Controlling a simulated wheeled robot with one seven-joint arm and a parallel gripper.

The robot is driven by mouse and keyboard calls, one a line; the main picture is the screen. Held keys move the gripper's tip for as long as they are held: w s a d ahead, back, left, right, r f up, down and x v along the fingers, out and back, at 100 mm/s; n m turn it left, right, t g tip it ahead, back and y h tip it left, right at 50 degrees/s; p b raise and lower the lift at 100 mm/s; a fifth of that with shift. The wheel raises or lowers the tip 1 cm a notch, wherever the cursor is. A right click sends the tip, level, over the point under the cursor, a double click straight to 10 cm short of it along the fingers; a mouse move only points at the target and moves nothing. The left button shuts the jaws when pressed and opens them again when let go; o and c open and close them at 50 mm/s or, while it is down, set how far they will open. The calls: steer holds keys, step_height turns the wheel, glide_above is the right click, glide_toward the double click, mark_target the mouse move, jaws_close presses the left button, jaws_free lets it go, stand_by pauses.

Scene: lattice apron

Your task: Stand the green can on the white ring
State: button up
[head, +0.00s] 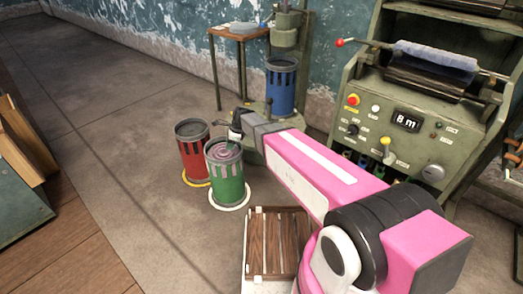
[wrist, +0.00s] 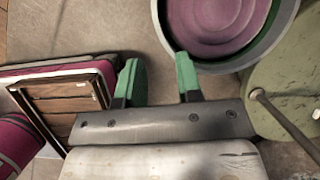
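The green can (head: 229,183) stands upright at the front, with dark stripes near the top and a pinkish-purple inside. The white ring (head: 231,208) shows around the front of its base, so the can appears to stand on it. In the wrist view the can's rim (wrist: 168,37) is at the upper right. My gripper (head: 232,138) is over the can's far rim in the head view. In the wrist view my gripper (wrist: 158,75) is open, with its green-tipped fingers apart and nothing between them. The right fingertip overlaps the rim; I cannot tell whether it touches.
A red can (head: 193,157) stands on a yellow ring (head: 193,181) close beside the green can. A blue can (head: 281,88) stands on a green machine base behind. A slatted wooden crate (head: 277,243) is at the front, and a control console (head: 401,120) is right.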

steer(key=s+d+r+n+h, duration=0.1)
steer(key=s+d+n, duration=0.4)
steer(key=d, duration=0.6)
steer(key=s+d+r+n+h, duration=0.2)
steer(key=s+d+n, duration=0.4)
steer(key=d, duration=0.6)
steer(key=s+d+r+n+h, duration=0.1)
steer(key=s+d+r+n, duration=0.2)
steer(key=d, duration=0.8)
steer(key=s+n, duration=0.2)
steer(key=n, duration=0.1)
steer(key=shift+s+d+h, duration=0.2)
steer(key=shift+d+h, duration=0.1)
